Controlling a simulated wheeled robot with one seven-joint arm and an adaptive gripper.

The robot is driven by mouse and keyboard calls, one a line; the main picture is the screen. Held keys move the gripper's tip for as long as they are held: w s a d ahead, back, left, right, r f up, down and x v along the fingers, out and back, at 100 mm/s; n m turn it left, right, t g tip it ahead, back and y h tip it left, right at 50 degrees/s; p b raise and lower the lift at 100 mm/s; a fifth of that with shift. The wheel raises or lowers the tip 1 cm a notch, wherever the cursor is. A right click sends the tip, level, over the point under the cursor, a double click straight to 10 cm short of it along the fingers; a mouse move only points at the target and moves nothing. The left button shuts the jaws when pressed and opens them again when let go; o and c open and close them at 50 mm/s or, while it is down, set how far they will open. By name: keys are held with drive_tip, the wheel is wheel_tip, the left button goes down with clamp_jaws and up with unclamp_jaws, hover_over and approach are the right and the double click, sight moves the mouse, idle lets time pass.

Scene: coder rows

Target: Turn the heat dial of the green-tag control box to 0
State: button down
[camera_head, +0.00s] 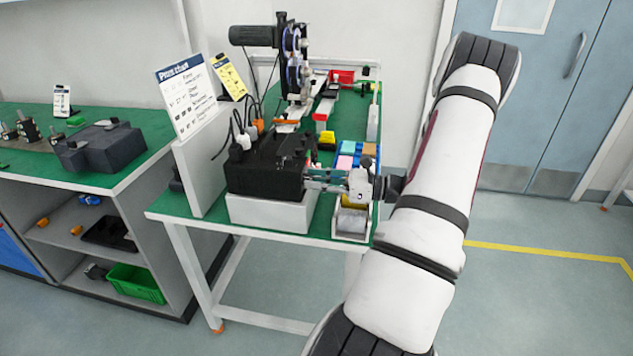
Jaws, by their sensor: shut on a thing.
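A black control box (255,172) sits on a white block on the green-topped bench in the middle. My gripper (308,179) reaches in from the right, with its fingertips at the box's right-hand front side. The fingers are shut at the place of the heat dial, which they and the small size hide. I cannot read the dial's setting, and I cannot make out a green tag on the box.
A white panel with a printed sign (188,92) stands left of the box. A machine with reels (293,62) stands behind it. A roll in a holder (352,222) sits below my wrist at the bench's front edge. Another bench (100,178) is at the left.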

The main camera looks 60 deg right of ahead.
drive_tip(key=shift+n+b, duration=4.9)
drive_tip(key=shift+n, duration=4.1)
drive_tip(key=c, duration=1.3)
unclamp_jaws()
drive_tip(key=shift+c, duration=0.2)
drive_tip(key=v, duration=1.2)
drive_tip(key=shift+f, duration=0.1)
